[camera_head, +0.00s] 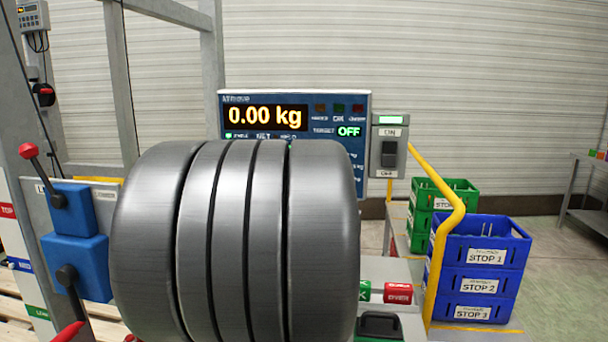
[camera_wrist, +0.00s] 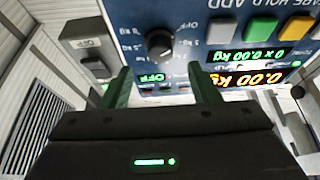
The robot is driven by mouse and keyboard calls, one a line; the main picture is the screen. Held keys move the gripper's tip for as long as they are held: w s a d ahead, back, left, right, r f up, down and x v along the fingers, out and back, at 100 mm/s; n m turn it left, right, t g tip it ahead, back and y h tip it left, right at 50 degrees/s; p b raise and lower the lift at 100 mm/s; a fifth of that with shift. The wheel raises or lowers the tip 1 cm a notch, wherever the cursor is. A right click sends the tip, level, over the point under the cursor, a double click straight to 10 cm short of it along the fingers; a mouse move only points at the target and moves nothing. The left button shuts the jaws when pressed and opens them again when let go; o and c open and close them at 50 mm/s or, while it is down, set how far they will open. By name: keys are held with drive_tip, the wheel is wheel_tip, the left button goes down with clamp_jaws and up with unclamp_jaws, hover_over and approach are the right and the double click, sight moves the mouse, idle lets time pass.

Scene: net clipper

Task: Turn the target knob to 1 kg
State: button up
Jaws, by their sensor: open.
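The target knob (camera_wrist: 160,44) is black and round, on the blue scale panel (camera_wrist: 185,18), which appears upside down in the wrist view. Labels in kg surround it; its pointer direction is not clear. My gripper (camera_wrist: 162,84) is open and empty. Its two green fingers point toward the panel, one on each side of the knob's line, and appear short of it. In the head view the scale panel (camera_head: 228,96) shows 0.00 kg, with TARGET reading OFF. The knob and gripper are hidden there behind a large grey ribbed form in the foreground.
A grey switch box (camera_head: 389,146) marked ON stands right of the panel, with a yellow rail (camera_head: 447,205) nearby. Blue crates (camera_head: 482,262) and green crates (camera_head: 424,222) stand farther right. A blue lever unit (camera_head: 75,235) is at the left. Coloured buttons (camera_wrist: 261,30) sit beside the knob.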

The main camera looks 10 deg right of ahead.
drive_tip(key=p+x, duration=0.1)
drive_tip(key=x, duration=0.5)
drive_tip(key=shift+c, duration=0.4)
drive_tip(key=c, duration=0.9)
drive_tip(key=shift+f, duration=0.1)
drive_tip(key=shift+w+m+b, duration=0.1)
drive_tip(key=shift+m+b, duration=0.35)
drive_tip(key=shift+m, duration=0.05)
drive_tip(key=shift+a+r+m+g+h+b, duration=0.1)
drive_tip(key=shift+m+g+h+b, duration=0.4)
drive_tip(key=shift+m, duration=1.2)
drive_tip(key=shift+a+r+m+g+h+b, duration=0.15)
drive_tip(key=shift+m+g+h, duration=0.6)
drive_tip(key=shift+m, duration=0.95)
drive_tip(key=shift+f+m+g+h+b, duration=0.1)
drive_tip(key=shift+m+g+h+b, duration=0.25)
drive_tip(key=shift+m+h, duration=1)
drive_tip(key=shift+m, duration=0.45)
